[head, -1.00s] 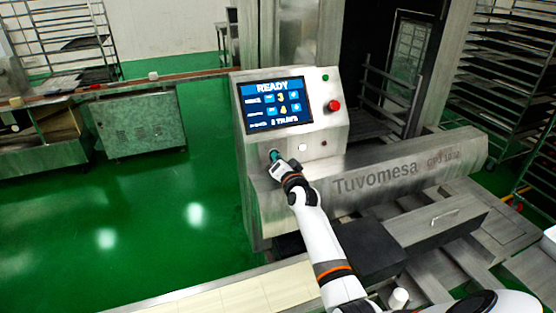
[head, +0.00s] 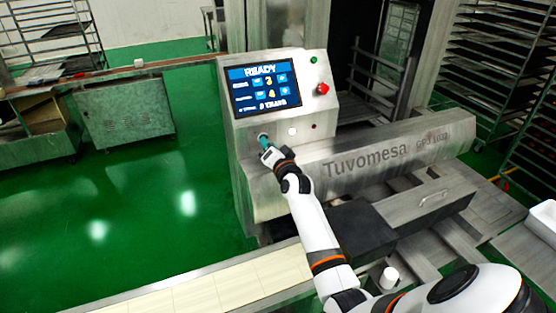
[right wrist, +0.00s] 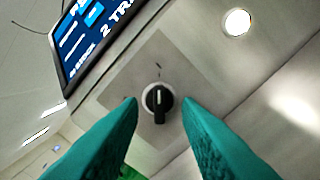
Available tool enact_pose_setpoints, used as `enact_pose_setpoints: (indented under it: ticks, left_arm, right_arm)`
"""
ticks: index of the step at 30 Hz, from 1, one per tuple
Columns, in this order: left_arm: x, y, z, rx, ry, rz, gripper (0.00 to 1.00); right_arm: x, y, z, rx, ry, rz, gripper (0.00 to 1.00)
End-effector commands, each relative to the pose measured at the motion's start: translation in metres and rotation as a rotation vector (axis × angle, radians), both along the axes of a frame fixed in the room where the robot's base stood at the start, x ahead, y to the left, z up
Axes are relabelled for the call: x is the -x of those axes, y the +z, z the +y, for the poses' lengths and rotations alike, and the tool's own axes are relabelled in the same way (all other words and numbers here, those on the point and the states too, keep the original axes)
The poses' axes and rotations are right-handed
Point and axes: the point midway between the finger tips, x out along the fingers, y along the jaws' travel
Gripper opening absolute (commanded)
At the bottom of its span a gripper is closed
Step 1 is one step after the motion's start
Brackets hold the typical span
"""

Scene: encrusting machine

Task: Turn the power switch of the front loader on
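The power switch is a round black knob with a white pointer line (right wrist: 158,101), on a square grey plate (right wrist: 120,82) on the machine's sloped front panel. In the right wrist view, the pointer line stands nearly upright in the picture, with small marks on the plate above and to the left. My right gripper (right wrist: 160,103) has its teal fingers apart, with the knob showing between the fingertips; I cannot tell whether they touch it. In the head view my right gripper (head: 264,142) is at the panel below the screen and hides most of the switch. My left gripper is not in view.
The screen (head: 264,90) above reads READY. A red button (head: 323,88), a green button (head: 314,60) and a white round button (head: 292,131) are on the same panel. The Tuvomesa housing (head: 390,148) extends right. Green floor (head: 150,200) lies open to the left.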

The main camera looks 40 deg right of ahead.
Motion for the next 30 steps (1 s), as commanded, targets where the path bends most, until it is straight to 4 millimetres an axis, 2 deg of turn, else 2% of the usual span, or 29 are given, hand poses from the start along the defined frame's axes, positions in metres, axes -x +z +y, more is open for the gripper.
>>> enact_pose_setpoints:
  ticks: [9, 15, 21, 30]
  left_arm:
    - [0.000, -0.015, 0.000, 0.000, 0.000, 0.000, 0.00]
    - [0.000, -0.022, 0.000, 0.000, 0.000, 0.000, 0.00]
    - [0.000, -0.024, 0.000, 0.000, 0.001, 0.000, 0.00]
    - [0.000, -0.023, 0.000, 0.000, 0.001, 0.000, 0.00]
  right_arm:
    - [0.059, -0.004, 0.015, -0.001, -0.001, 0.002, 0.31]
    - [0.088, -0.004, 0.022, -0.003, 0.000, 0.002, 0.31]
    - [0.100, -0.002, 0.024, -0.002, 0.000, 0.003, 0.31]
    - [0.101, -0.001, 0.025, -0.002, 0.000, 0.003, 0.31]
